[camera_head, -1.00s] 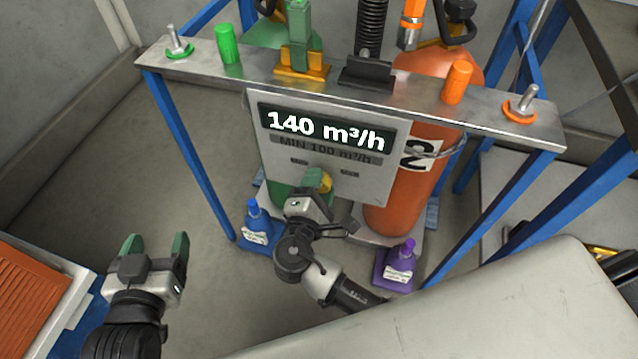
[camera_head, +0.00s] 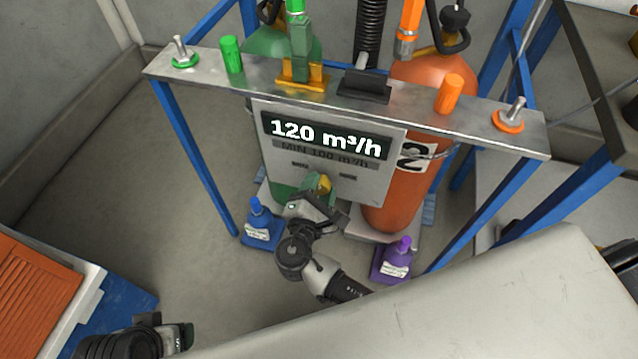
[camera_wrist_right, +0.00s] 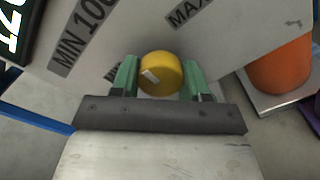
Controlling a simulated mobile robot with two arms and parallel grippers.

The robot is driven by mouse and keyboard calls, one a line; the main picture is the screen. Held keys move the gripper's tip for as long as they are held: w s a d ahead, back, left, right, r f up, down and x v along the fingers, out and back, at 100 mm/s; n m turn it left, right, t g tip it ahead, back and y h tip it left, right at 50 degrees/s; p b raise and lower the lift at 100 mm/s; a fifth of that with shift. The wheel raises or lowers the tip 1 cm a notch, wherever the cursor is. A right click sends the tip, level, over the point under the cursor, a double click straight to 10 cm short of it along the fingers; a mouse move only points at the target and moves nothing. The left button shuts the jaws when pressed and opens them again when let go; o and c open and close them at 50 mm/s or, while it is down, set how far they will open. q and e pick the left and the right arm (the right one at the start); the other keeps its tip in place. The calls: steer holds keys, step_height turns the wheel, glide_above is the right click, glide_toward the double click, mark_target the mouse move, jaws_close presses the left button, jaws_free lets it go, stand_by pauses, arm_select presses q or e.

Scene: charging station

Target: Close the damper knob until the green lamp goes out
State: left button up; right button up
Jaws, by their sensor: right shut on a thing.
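The yellow damper knob (camera_wrist_right: 162,80) sits on the front of the grey panel (camera_head: 281,165), with a white mark on its face. My right gripper (camera_head: 322,188) is shut on the knob, one green finger on each side in the right wrist view (camera_wrist_right: 159,82). In the head view the gripper hides most of the knob. The panel's display (camera_head: 324,135) reads 120 m³/h, above a label "MIN 100 m³/h". A green cylinder (camera_head: 231,54) stands on the metal rail; I cannot tell if it is the lamp or lit. My left gripper (camera_head: 172,335) is low at the left, partly hidden.
A green gas bottle (camera_head: 272,45) and an orange one (camera_head: 398,200) stand behind the rail (camera_head: 420,112). A pale surface (camera_head: 480,305) fills the lower right.

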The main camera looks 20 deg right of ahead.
stand_by(0.3)
steer(key=o, duration=0.9)
steer(key=p+v, duration=0.1)
steer(key=v, duration=1)
steer(key=shift+w, duration=0.1)
steer(key=shift+d, duration=0.1)
